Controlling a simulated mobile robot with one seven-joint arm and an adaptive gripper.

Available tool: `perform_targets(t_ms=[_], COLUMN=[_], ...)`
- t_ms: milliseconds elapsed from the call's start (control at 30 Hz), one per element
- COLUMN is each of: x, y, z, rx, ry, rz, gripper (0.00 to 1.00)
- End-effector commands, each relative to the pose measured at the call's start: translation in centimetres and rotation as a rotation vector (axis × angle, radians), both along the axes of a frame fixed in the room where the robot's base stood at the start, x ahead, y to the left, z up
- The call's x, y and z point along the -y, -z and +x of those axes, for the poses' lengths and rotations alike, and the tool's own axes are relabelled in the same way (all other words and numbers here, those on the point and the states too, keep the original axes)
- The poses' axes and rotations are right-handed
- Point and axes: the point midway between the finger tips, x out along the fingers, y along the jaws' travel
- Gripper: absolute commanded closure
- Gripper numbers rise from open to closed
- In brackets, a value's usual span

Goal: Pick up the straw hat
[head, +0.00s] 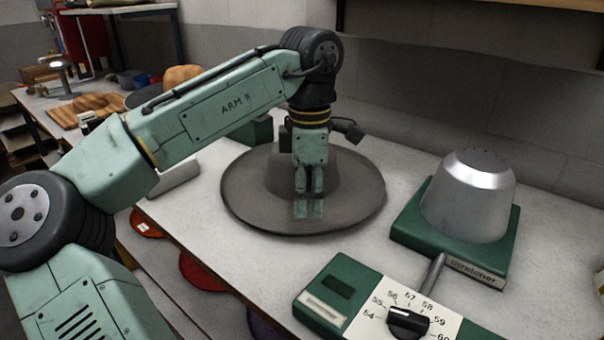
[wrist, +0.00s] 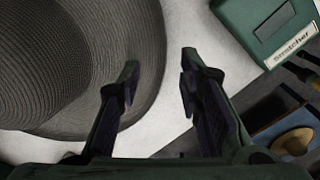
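The straw hat (head: 248,198) looks dark grey and wide-brimmed, and it lies on the pale bench with its crown up. Its ringed weave fills the left of the wrist view (wrist: 60,60). My gripper (head: 309,208) points down in front of the crown, at the near part of the brim, and hides part of the hat. In the wrist view, the fingers (wrist: 158,80) are apart with nothing clamped between them. The left finger overlaps the brim and the right finger is over the bare bench, with the brim's edge between them. I cannot tell whether either finger touches the hat.
A green stretcher with a metal dome (head: 467,195) stands right of the hat. A green box with a numbered dial (head: 407,322) is at the front. A wall (head: 480,100) runs behind the bench. A tan hat (head: 183,75) sits on another table at the back left.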

Motion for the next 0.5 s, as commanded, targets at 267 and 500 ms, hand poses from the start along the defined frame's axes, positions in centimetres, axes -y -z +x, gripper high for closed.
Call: perform_targets(t_ms=[267,500], x=[-0.3,-0.8], y=[2.3,5.7], z=[-0.2,-0.5], rx=[0.001,0.001], ry=[0.002,0.005], rz=[-0.001,-0.001], gripper=[0.67,0.67])
